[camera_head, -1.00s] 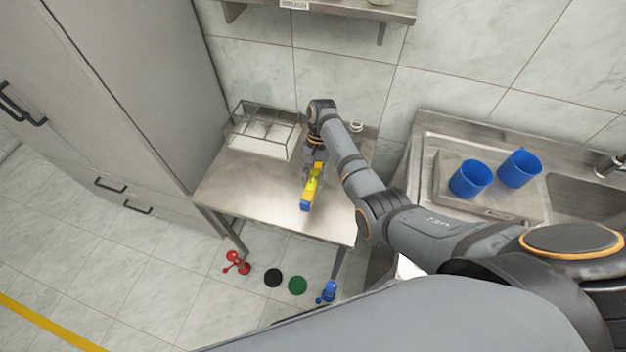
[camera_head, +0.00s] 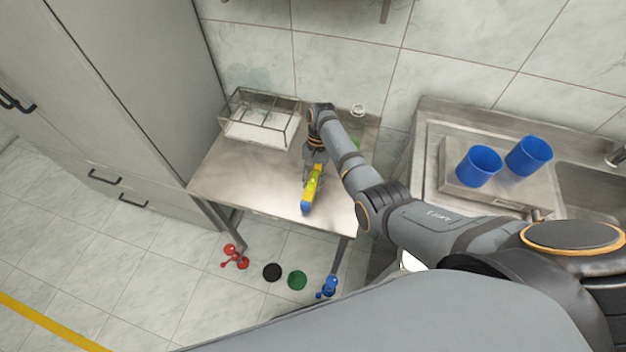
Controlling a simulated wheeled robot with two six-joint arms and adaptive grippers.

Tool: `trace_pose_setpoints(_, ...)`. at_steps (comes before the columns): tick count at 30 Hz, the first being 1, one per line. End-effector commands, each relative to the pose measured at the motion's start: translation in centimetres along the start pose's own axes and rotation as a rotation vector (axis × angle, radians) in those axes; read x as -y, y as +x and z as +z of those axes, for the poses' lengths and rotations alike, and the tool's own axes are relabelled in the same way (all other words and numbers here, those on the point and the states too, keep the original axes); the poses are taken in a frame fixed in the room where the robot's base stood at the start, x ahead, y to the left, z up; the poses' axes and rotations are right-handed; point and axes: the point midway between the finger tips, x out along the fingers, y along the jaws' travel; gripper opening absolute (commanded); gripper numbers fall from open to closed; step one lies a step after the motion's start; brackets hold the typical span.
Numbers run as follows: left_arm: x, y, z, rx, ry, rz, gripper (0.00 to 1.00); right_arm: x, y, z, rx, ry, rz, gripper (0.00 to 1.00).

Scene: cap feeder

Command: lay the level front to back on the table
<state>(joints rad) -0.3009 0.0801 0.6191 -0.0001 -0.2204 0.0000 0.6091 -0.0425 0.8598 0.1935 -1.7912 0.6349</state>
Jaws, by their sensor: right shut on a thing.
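The level (camera_head: 311,189) is yellow with a blue end and a green vial spot, and it points roughly front to back over the metal table (camera_head: 240,180). My right gripper (camera_head: 312,172) is shut on the level near its far end. The level's blue end is toward the table's front edge. I cannot tell whether the level touches the table top. My left gripper is not in view.
A clear divided bin (camera_head: 262,118) stands at the table's back left. A small clear jar (camera_head: 357,111) is at the back right. Two blue cups (camera_head: 478,166) stand by the sink. Red, black, green and blue items lie on the floor. The table's left part is clear.

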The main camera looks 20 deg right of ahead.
Motion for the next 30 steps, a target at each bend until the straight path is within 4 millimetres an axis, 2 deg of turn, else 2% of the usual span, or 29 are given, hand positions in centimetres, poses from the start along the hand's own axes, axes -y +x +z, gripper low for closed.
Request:
trace_pose_setpoints(14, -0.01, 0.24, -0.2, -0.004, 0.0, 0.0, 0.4, 0.0, 0.74, -0.32, 0.0, 0.0, 0.0, 0.0)
trace_pose_setpoints(15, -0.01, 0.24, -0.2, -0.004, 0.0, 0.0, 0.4, 0.0, 0.74, -0.32, 0.0, 0.0, 0.0, 0.3)
trace_pose_setpoints(20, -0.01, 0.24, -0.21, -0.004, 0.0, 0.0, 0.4, 0.01, 0.74, -0.32, 0.0, 0.0, 0.0, 0.52)
trace_pose_setpoints(30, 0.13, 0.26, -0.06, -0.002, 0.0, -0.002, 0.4, 0.01, 0.48, -0.35, -0.001, 0.0, -0.001, 0.54)
